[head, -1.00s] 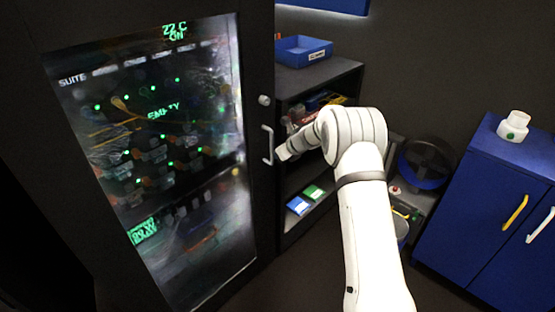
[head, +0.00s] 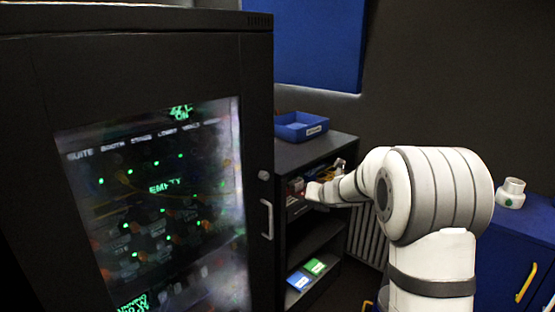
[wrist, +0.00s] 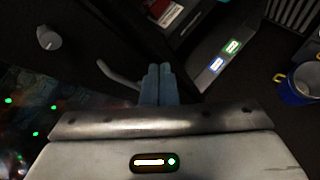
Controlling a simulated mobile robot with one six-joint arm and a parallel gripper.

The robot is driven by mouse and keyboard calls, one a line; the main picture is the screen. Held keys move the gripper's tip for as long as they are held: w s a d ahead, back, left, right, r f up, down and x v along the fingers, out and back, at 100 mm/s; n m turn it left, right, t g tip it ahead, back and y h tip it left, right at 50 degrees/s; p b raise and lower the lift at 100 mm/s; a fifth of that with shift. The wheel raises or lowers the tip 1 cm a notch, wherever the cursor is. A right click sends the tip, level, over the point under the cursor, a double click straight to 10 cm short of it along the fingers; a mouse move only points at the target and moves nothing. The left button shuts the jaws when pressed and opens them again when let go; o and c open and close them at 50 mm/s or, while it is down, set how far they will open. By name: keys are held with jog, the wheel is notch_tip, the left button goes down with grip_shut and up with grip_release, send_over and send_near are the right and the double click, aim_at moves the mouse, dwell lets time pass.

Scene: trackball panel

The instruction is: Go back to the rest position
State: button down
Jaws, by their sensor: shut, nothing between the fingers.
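My gripper (wrist: 158,84) shows in the wrist view with its two blue-grey fingers together and nothing between them. In the head view my white arm reaches in from the right, and its end is in front of the shelf, right of the dark cabinet (head: 255,110). The cabinet's door handle (head: 267,219) is a short pale bar to the left of my arm's end. In the wrist view the handle (wrist: 116,76) lies just left of the fingers. Whether the fingers touch it I cannot tell, though they look apart from it.
A dark shelf (head: 345,142) stands beside the cabinet, with a blue tray (head: 301,126) on top and green and blue boxes (head: 314,267) low inside. A blue cabinet (head: 530,235) stands at right with a white object (head: 511,193) on it. A blue bucket (wrist: 297,88) shows in the wrist view.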

jog(key=s+d+r+m+h+p, duration=0.1)
jog(key=s+d+r+m+h, duration=0.25)
jog(key=s+m, duration=0.5)
jog(key=s+d+r+m+h+p, duration=0.1)
jog(key=s+d+r+m+h, duration=0.3)
jog(key=s+m, duration=0.45)
jog(key=s+a+f+m+g+y, duration=0.1)
jog(key=s+m+g, duration=0.1)
jog(key=s+m, duration=0.4)
jog(key=s+a+f+m+g+y, duration=0.1)
jog(key=s+a+f+m+g, duration=0.1)
jog(key=s+m, duration=0.4)
jog(key=s+a+f+m+g+y+p, duration=0.1)
jog(key=s+m+g, duration=0.3)
jog(key=s, duration=1)
jog(key=shift+a+f+m+y, duration=0.3)
jog(key=shift+f+m, duration=0.2)
jog(key=shift+m, duration=0.5)
jog(key=shift+w, duration=0.1)
